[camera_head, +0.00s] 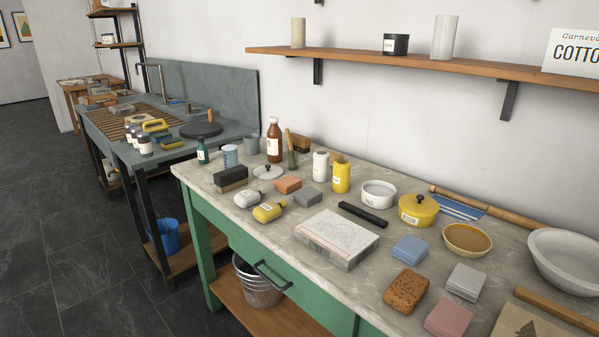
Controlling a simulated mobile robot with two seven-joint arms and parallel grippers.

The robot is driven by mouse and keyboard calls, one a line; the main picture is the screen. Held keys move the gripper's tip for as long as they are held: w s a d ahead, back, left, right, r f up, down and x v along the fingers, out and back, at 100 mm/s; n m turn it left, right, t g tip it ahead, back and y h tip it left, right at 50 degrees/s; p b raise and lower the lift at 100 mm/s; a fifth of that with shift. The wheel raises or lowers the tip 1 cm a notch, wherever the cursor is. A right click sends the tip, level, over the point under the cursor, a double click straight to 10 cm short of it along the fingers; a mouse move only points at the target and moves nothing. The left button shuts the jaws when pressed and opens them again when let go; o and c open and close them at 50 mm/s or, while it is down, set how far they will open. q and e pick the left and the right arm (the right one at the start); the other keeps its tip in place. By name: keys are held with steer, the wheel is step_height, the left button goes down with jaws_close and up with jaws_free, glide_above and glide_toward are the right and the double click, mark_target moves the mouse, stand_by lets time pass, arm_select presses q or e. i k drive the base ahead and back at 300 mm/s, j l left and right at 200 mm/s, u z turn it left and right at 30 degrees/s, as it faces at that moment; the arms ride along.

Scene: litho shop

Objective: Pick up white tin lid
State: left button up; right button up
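The white tin lid (268,173) lies flat on the stone-topped table, toward its left end. It is a round, off-white disc with a small dark knob on top, which faces up. The white tin (378,195) stands open farther right, near the wall. A yellow tin (418,211) with its own yellow, dark-knobbed lid on stands to the right of the white tin. Neither of my grippers is in view.
Close to the lid are a dark block (231,180), a terracotta block (288,185), a white bottle (247,198) and a brown bottle (274,140). A stone slab (337,238) lies mid-table. A wall shelf (440,67) hangs above. Dark floor (90,240) is clear at left.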

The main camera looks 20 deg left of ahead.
mark_target(268, 171)
steer(key=j+z, duration=0.6)
steer(key=z, duration=0.15)
steer(key=j+z, duration=0.15)
steer(key=j, duration=0.25)
steer(key=k+j+z, duration=0.2)
steer(key=j, duration=0.15)
steer(key=k+j, duration=0.1)
steer(key=j, duration=0.3)
steer(key=j+z, duration=0.1)
steer(key=j, duration=0.3)
steer(key=k+j, duration=0.15)
steer(key=j, duration=0.2)
steer(key=k+j+z, duration=0.1)
steer(key=j, duration=0.3)
